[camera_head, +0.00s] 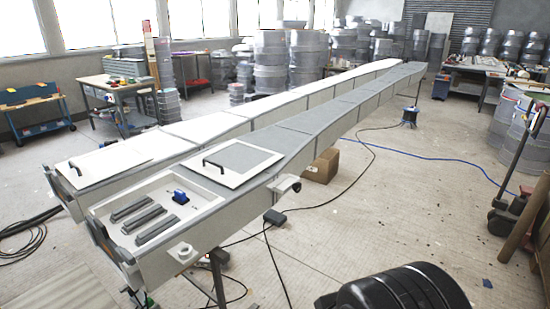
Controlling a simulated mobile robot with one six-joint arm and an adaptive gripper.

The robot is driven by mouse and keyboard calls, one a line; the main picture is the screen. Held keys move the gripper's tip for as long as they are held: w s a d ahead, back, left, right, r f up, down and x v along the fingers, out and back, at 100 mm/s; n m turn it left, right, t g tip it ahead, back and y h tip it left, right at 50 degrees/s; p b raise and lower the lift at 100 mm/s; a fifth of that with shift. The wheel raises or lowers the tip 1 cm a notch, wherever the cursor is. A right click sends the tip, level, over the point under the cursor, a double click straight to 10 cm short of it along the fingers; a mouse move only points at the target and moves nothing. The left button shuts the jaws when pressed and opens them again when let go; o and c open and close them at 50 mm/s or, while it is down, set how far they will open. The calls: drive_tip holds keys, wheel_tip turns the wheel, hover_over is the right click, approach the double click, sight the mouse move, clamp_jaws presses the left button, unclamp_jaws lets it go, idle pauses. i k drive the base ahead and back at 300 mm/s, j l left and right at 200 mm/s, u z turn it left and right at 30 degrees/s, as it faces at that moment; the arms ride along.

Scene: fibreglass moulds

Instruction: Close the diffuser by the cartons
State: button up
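Two long moulds run side by side from the lower left to the far right, a grey-topped one (280,143) in front and a white-topped one (222,128) behind. On the grey one, an open shallow compartment (190,189) holds several dark slats (145,216) and a small blue part (180,196). A framed grey lid (238,157) with a black handle lies behind the opening. A white lid (110,160) with a black handle lies on the other mould. Nothing shows clearly as a diffuser. One brown carton (322,165) stands beneath the grey mould. My gripper is not in view.
Dark cables and a blue hose (440,157) cross the floor. A pallet jack (512,190) stands at right. Workbenches (118,90) and stacked drums (275,65) stand behind. The floor right of the moulds is mostly open. A black rounded part at bottom right seems mine.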

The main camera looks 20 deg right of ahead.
sight(231, 164)
drive_tip(key=i+l, duration=0.15)
drive_tip(key=i, duration=0.4)
drive_tip(key=i+l, duration=0.1)
drive_tip(key=i, duration=0.4)
drive_tip(key=i+l+u, duration=0.1)
drive_tip(key=i, duration=0.45)
drive_tip(key=i+l, duration=0.25)
drive_tip(key=i, duration=0.25)
